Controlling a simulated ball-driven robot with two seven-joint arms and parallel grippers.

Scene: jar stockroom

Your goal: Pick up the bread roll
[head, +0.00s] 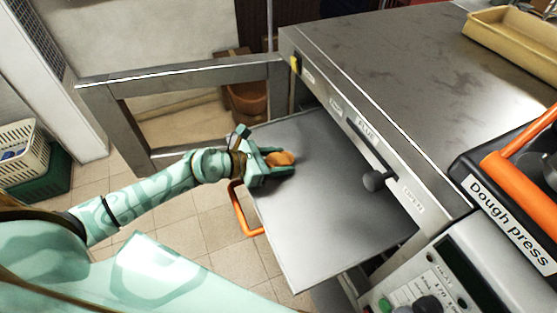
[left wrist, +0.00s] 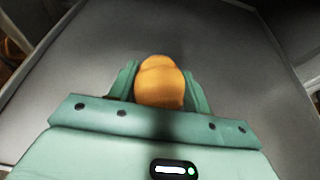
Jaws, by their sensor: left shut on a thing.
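The bread roll (head: 281,158) is a small orange-brown roll at the far left part of a grey pulled-out tray (head: 335,205). My left gripper (head: 272,162) is shut on the roll, with a finger on each side of it. In the left wrist view the roll (left wrist: 160,82) sits between the two green fingers, with the grey tray surface behind it. I cannot tell whether the roll still touches the tray. My right gripper is not in view.
A steel cabinet (head: 420,50) with a black knob (head: 375,180) stands behind the tray. Its open door frame (head: 180,78) is at the left. A dough press (head: 510,215) stands at the right. A yellow tray (head: 515,40) lies on top. Crates (head: 25,155) stand on the tiled floor.

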